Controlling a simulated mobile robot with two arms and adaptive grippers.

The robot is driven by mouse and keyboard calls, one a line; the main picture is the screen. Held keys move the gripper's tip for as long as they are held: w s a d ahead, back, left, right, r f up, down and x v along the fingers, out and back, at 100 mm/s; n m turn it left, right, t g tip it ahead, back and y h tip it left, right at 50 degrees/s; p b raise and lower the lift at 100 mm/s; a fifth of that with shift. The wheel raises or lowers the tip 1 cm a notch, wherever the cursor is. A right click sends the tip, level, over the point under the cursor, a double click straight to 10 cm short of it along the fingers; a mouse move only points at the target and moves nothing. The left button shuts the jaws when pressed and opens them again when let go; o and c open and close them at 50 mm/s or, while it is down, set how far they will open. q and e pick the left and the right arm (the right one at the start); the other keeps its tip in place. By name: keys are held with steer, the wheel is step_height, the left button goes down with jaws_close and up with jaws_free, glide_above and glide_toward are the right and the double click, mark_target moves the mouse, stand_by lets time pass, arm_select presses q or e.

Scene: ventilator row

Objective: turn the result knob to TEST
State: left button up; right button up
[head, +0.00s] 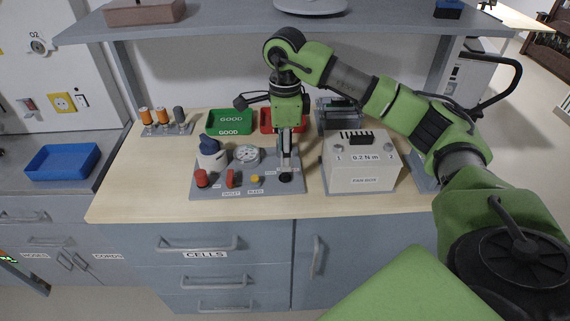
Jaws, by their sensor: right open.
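A grey test panel (213,189) lies on the wooden worktop. At its front right is a small black knob (285,178), partly behind my right gripper. I cannot read any TEST mark or label by it, so I cannot confirm it is the result knob. My right gripper (286,168) points down right over this knob, fingers open; whether they touch it or stand around it cannot be told. A red knob (230,178), a round red button (201,178) and a yellow button (255,179) sit along the panel's front. My left gripper is not in view.
A dial gauge (247,154) and a blue-topped white unit (210,152) stand left of the gripper. A white box (362,180) marked 0.2 N m stands close on the right. Behind are a green GOOD tray (230,121) and a red tray (267,121). A shelf (200,22) overhangs.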

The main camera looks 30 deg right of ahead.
step_height(320, 180, up, 7)
steer(key=shift+f, duration=0.2)
steer(key=shift+f, duration=0.1)
stand_by(0.5)
